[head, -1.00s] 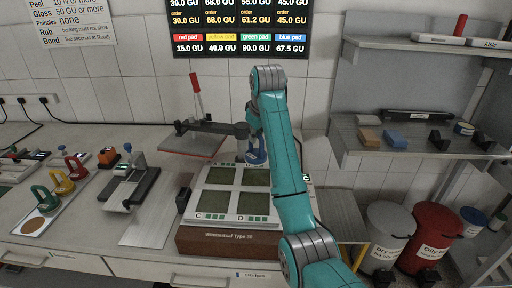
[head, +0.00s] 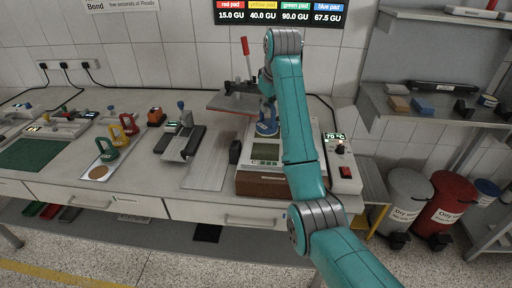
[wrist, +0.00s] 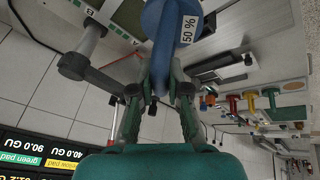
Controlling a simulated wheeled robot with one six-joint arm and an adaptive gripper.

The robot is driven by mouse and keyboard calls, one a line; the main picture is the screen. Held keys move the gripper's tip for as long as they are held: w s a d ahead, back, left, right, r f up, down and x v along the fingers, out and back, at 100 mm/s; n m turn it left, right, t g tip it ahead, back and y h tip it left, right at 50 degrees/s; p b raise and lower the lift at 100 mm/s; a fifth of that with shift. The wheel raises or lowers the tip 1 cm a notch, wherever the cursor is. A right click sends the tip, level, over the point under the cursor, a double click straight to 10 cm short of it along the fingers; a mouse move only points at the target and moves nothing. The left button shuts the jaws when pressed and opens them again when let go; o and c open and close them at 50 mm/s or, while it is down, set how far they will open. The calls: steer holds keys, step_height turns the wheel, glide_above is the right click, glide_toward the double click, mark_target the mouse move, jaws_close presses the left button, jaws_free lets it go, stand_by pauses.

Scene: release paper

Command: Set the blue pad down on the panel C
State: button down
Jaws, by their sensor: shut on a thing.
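The blue pad (head: 267,124), a thick blue piece, is in my gripper over the tester's left side in the head view. It fills the top middle of the wrist view (wrist: 168,22), with a "50 %" label. My gripper (wrist: 160,78) is shut on it; in the head view my arm partly hides the gripper. The panel C (head: 265,151) is the front-left dark window of the tester, just in front of the pad in the head view. Its letter is too small to read now. My arm covers the right-hand panels. I cannot tell whether the pad touches the tester.
The tester's brown base (head: 262,185) stands near the bench edge. A control box (head: 343,175) reading 70 °C is at its right. A dark arm with a red lever (head: 246,60) stands behind. Green (head: 107,150), yellow (head: 116,135) and red (head: 129,123) pads stand left.

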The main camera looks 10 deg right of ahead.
mark_target(267, 125)
steer(key=f, duration=0.5)
steer(key=shift+a, duration=0.25)
steer(key=shift+d+f, duration=0.1)
steer(key=shift+f, duration=2)
steer(key=shift+f, duration=0.1)
steer(key=c, duration=1.2)
jaws_free()
steer(key=shift+f, duration=0.1)
steer(key=shift+o, duration=0.2)
